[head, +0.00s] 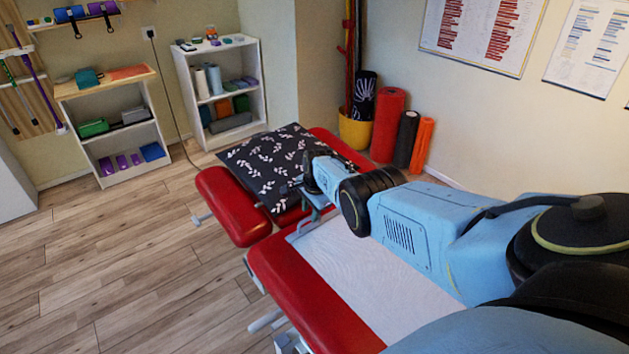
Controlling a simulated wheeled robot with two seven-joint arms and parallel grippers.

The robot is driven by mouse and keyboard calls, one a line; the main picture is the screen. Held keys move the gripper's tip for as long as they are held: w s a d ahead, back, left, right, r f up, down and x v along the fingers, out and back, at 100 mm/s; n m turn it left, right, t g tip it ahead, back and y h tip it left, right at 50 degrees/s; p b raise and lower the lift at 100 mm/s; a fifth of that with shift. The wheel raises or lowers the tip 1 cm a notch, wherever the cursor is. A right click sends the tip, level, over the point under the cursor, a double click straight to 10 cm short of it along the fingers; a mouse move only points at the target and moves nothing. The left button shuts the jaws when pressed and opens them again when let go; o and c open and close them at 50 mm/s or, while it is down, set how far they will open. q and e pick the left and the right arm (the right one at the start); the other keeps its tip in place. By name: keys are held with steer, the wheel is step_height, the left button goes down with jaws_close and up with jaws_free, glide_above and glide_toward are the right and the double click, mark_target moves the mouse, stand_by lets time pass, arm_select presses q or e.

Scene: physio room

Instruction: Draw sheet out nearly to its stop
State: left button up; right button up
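A white sheet (365,275) lies flat along the red treatment table (305,300), with red padding bare along its left side. A dark cushion with a pale leaf pattern (262,155) lies on the red head section at the table's far end. My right arm reaches over the sheet from the right. My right gripper (299,186) is at the sheet's far end, by the cushion's near right edge. Its fingertips are small and partly hidden against the dark cushion, so I cannot tell whether they are open or hold anything. My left gripper is out of view.
A red side pad (233,207) juts out left of the head section. Two low shelves (112,128) (218,92) stand against the back wall. Rolls (387,125) and a yellow pot (354,131) stand in the far corner. The wooden floor at left is clear.

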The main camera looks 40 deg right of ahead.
step_height(320, 180, up, 11)
steer(key=s+p, duration=0.2)
steer(key=p, duration=0.7)
steer(key=shift+s+r, duration=0.15)
steer(key=shift+r, duration=0.05)
steer(key=shift+f, duration=0.1)
steer(key=f+b, duration=0.3)
steer(key=f, duration=0.1)
steer(key=w+f+b, duration=0.1)
steer(key=f+b, duration=0.3)
steer(key=w+f+b, duration=0.1)
steer(key=f+b, duration=0.2)
steer(key=shift+w+f+b, duration=0.15)
steer(key=shift+f+b, duration=0.15)
steer(key=shift+f, duration=0.1)
steer(key=shift+w+f+b, duration=0.15)
steer(key=shift+f+b, duration=0.45)
steer(key=shift+b, duration=0.15)
